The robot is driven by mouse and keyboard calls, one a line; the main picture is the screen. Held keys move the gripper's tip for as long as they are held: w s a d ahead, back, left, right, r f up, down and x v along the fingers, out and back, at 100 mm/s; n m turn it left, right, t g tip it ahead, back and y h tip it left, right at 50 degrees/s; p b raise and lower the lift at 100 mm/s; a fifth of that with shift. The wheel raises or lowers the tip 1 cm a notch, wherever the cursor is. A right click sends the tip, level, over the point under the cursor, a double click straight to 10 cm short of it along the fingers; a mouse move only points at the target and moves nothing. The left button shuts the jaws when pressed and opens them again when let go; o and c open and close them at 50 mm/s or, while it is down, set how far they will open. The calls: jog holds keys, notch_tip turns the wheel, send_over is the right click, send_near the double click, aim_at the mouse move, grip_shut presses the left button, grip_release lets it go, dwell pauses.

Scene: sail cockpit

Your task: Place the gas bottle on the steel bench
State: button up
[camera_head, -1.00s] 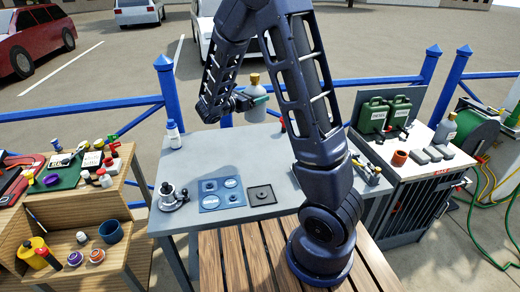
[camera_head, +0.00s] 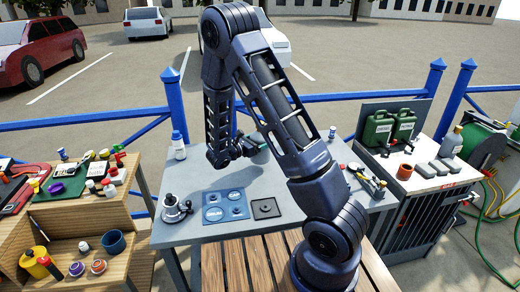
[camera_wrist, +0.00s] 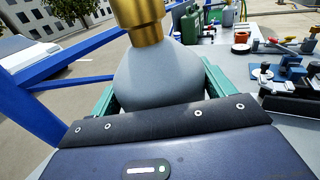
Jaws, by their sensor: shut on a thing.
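The gas bottle (camera_wrist: 155,75), grey with a brass-coloured neck, stands upright between my gripper's green fingers (camera_wrist: 160,95) in the wrist view. My gripper (camera_head: 254,147) is shut on it. In the head view the bottle (camera_head: 261,156) is low over the back part of the grey steel bench (camera_head: 265,184), largely hidden by my arm and fingers. I cannot tell whether its base touches the bench top.
A white bottle (camera_head: 178,146) stands at the bench's back left. A round metal fitting (camera_head: 173,207), a blue mat (camera_head: 224,206) and a dark square plate (camera_head: 266,208) lie along the front. Tools (camera_head: 366,178) lie at the right. The bench's middle is clear.

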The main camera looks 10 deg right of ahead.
jog(key=shift+f, duration=2.05)
jog(key=shift+f, duration=0.15)
jog(key=o, duration=1.7)
jog(key=v, duration=1.2)
